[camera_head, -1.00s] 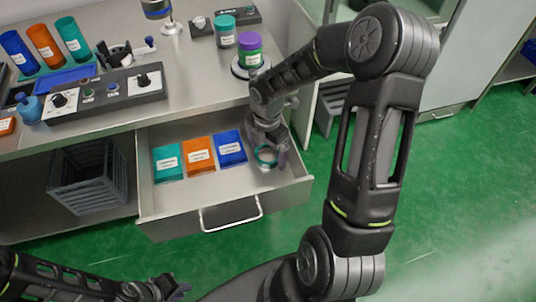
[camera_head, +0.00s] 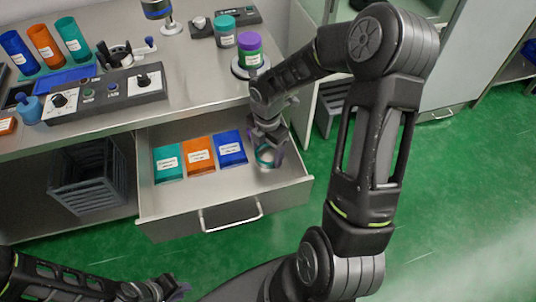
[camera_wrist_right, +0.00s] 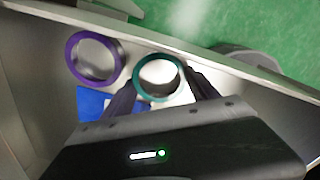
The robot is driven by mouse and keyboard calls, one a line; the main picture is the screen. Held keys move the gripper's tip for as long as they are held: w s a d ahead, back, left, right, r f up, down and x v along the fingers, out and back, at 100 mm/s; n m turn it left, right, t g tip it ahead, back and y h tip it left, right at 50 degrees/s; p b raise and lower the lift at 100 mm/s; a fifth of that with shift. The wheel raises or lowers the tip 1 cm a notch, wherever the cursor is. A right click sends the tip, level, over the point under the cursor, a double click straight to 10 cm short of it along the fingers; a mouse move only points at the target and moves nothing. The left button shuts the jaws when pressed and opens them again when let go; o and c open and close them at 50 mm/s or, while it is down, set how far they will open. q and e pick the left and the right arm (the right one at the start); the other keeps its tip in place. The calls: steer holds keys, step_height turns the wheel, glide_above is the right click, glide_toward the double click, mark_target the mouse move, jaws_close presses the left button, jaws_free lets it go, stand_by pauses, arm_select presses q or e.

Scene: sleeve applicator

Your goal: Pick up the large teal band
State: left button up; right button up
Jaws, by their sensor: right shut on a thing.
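The large teal band (camera_head: 258,157) is an upright-looking ring in the right part of the open drawer. In the right wrist view the teal band (camera_wrist_right: 136,80) sits between the two dark fingers. My right gripper (camera_head: 267,146) is shut on it, with one finger on each side. Whether the band touches the drawer floor is hard to tell. A purple band (camera_wrist_right: 70,58) lies to the left of it in the right wrist view. My left gripper (camera_head: 172,289) is at the bottom of the head view, away from the drawer, and its jaws are unclear.
The open drawer (camera_head: 228,212) also holds teal, orange and blue (camera_head: 231,148) labelled packs left of my right gripper. Its walls stand close around that gripper. The bench (camera_head: 190,85) above carries tubes, control boxes and two lidded jars. A dark crate (camera_head: 90,180) is below.

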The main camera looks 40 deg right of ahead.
steer(key=shift+c, duration=0.6)
steer(key=shift+r, duration=0.15)
steer(key=shift+r, duration=0.6)
step_height(320, 180, up, 16)
steer(key=p, duration=0.2)
steer(key=shift+r, duration=0.25)
step_height(320, 180, up, 3)
steer(key=p, duration=0.3)
